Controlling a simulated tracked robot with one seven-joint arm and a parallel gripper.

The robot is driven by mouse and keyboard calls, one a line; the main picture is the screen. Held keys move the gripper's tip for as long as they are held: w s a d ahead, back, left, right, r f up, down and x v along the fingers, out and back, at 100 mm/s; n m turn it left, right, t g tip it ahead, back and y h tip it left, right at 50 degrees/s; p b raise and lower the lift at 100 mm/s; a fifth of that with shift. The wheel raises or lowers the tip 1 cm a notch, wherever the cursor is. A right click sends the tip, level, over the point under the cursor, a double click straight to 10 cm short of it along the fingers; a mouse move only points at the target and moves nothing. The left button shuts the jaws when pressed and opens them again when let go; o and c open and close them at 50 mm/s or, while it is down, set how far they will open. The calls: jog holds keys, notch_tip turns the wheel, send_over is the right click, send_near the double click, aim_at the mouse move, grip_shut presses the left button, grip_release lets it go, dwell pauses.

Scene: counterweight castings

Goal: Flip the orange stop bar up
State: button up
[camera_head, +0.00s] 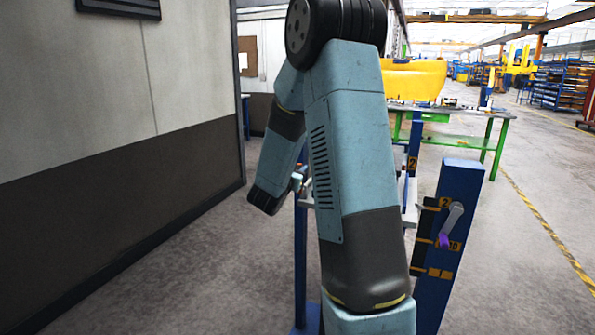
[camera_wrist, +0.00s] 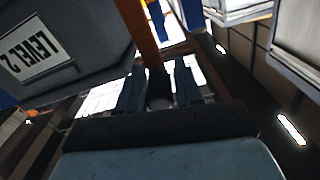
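In the wrist view an orange bar (camera_wrist: 137,30) runs from the top edge down toward my gripper (camera_wrist: 160,82). I take it to be the stop bar. Its lower end meets a short dark round piece (camera_wrist: 160,92) between my two fingers. The fingers stand apart, one on each side of this piece; whether they touch it is unclear. In the head view my arm covers the middle of the picture, and my gripper is mostly hidden behind it near a blue post (camera_head: 301,245). I cannot make out the stop bar in the head view.
A dark panel labelled LEVEL 2 (camera_wrist: 38,55), upside down, is close at left in the wrist view. In the head view a blue post (camera_head: 459,190) carries a grey lever with a purple end (camera_head: 445,240). A wall (camera_head: 100,130) stands at left; open floor (camera_head: 520,270) lies at right.

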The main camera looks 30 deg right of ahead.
grip_shut()
